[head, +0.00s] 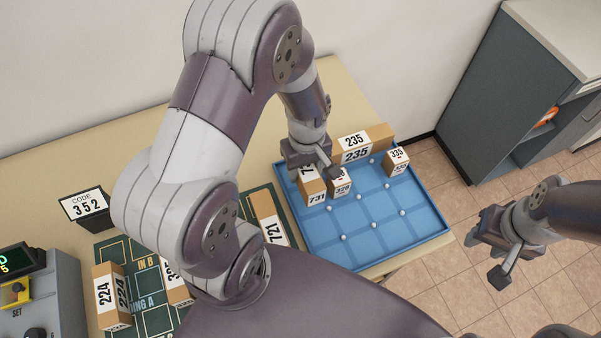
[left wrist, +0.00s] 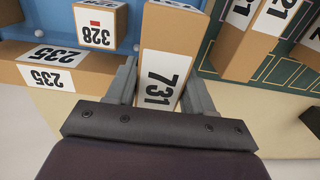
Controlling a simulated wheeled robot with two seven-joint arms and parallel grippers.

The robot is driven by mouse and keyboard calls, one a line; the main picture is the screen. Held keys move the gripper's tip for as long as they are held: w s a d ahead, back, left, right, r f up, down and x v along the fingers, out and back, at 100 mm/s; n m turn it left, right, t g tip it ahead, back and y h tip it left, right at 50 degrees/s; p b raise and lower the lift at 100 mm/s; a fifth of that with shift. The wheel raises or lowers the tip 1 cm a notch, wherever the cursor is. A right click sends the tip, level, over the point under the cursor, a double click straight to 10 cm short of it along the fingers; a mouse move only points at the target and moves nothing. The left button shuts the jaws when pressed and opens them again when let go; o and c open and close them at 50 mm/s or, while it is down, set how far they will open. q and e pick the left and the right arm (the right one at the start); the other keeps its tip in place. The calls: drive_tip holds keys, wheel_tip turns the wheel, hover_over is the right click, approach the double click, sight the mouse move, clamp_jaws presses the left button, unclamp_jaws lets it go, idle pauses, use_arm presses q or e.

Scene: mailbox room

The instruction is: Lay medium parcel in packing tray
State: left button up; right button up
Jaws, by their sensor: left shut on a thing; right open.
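The packing tray is the blue gridded tray (head: 360,232) on the table in the head view. My left gripper (head: 322,172) is at its far left part, shut on the box marked 731 (head: 312,190). In the left wrist view box 731 (left wrist: 165,60) sits between the two fingers, with its label facing the camera. Whether it touches the tray floor is hard to tell. Boxes 235 (head: 358,146), 328 (head: 341,182) and 335 (head: 397,161) are in the tray around it. My right gripper (head: 492,254) is open and empty, over the floor right of the table.
A green mat (head: 130,262) left of the tray bears boxes 224 (head: 112,296), 721 (head: 270,219) and another partly hidden by my arm. A code sign (head: 86,206) reads 352. A grey device (head: 45,300) stands at left. The tray's near right part is free.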

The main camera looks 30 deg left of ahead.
use_arm(q)
drive_tip(key=shift+w+a+f, duration=0.1)
drive_tip(key=shift+a+f, duration=0.15)
drive_tip(key=shift+f, duration=0.6)
drive_tip(key=shift+w+a+f, duration=0.1)
drive_tip(key=shift+a+f, duration=0.1)
drive_tip(key=shift+f, duration=0.6)
drive_tip(key=shift+w+a+f, duration=0.1)
drive_tip(key=shift+a+f, duration=0.15)
drive_tip(key=shift+f, duration=0.6)
drive_tip(key=shift+s, duration=0.1)
drive_tip(key=o, duration=1.2)
drive_tip(key=shift+f, duration=0.1)
drive_tip(key=shift+m, duration=0.3)
drive_tip(key=r, duration=1.2)
drive_tip(key=shift+d+r, duration=0.2)
drive_tip(key=s+m, duration=0.1)
drive_tip(key=m, duration=0.2)
drive_tip(key=s+d+r+m+t, duration=0.1)
drive_tip(key=s+m, duration=0.1)
drive_tip(key=m, duration=0.1)
drive_tip(key=s+d+r+m, duration=0.1)
drive_tip(key=m, duration=0.2)
drive_tip(key=shift+s+d+r+m+t, duration=0.15)
drive_tip(key=shift+s+r+m+t, duration=0.15)
drive_tip(key=shift+m, duration=0.1)
drive_tip(key=shift+w+f, duration=0.1)
drive_tip(key=shift+w, duration=0.1)
